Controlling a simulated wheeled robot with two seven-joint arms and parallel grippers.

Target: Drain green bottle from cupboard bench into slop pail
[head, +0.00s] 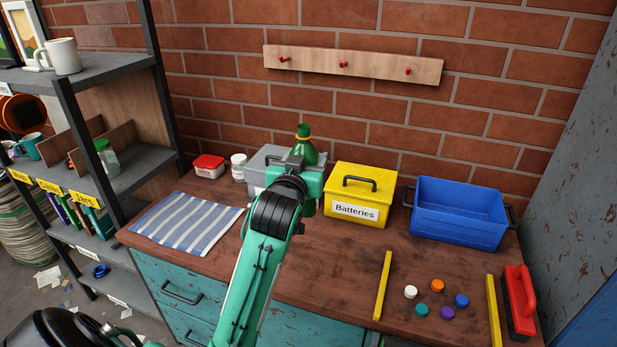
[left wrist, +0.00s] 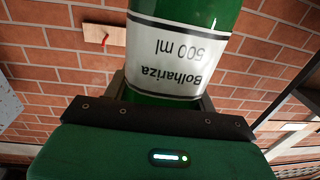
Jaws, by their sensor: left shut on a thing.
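The green bottle (head: 304,147) stands roughly upright behind my left gripper (head: 305,170), its neck with an orange ring pointing up. My left gripper is shut on it, above the back of the bench (head: 330,262). The gripper hides the bottle's lower part in the head view, so I cannot tell whether its base touches the bench. In the left wrist view the bottle (left wrist: 195,18) fills the space between the jaws (left wrist: 160,98), its white label reading "Bolhariza 500 ml" upside down. I cannot make out a slop pail. My right gripper is not in view.
A grey box (head: 262,165), yellow Batteries box (head: 357,196) and blue crate (head: 458,212) line the back. A striped cloth (head: 187,222) lies left. Several coloured caps (head: 437,286), yellow strips and a red-handled brush (head: 520,300) lie right. A shelf unit (head: 140,175) stands left.

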